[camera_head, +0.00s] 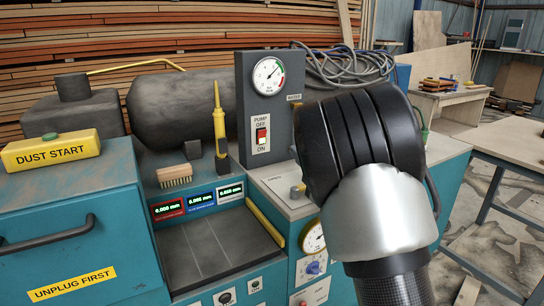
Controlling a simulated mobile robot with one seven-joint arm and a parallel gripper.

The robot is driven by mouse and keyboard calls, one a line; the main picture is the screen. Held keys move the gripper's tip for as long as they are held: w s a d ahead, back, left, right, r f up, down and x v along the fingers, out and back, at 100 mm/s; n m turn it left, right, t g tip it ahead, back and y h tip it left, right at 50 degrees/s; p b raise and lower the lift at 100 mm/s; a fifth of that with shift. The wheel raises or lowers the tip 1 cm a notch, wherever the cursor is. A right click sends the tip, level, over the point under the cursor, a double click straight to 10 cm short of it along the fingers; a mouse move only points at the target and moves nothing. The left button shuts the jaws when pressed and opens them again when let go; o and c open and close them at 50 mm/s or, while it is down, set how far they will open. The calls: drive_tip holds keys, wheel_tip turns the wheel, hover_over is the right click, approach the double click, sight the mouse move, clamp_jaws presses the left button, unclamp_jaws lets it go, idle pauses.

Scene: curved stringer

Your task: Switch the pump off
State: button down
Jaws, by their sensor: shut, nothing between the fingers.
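The pump switch (262,135) is a small rocker on a white plate, with a red part and a white part showing. The plate reads "PUMP OFF" above the rocker and "ON" below it. It is on the front of a dark grey upright panel (250,85), under a round pressure gauge (269,76). I cannot tell which way the rocker is tilted. My arm's black and silver links fill the right centre, to the right of the panel. My gripper's fingers do not show; the arm hides what lies behind it.
A yellow-handled tool (219,125) stands left of the switch. A brush (174,176) lies on the teal machine by three small displays. A yellow "DUST START" box (51,150) is at left. Coiled cable (345,65) lies behind the panel. A wooden table (515,140) stands at right.

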sight(262, 134)
drive_tip(key=shift+s+a+f+n+g+y, duration=0.15)
drive_tip(key=shift+a+f+n+y, duration=0.25)
drive_tip(key=shift+a+n, duration=0.15)
drive_tip(key=shift+s+a+f+n+g+y, duration=0.1)
drive_tip(key=shift+a+f+n+g+y, duration=0.05)
drive_tip(key=shift+a+f+n+y, duration=0.3)
drive_tip(key=shift+a, duration=0.1)
drive_tip(key=b+x, duration=0.1)
drive_tip(key=x, duration=1.2)
drive_tip(key=shift+w+a+r+b, duration=0.1)
drive_tip(key=shift+w+b, duration=0.2)
drive_tip(key=shift+w, duration=0.15)
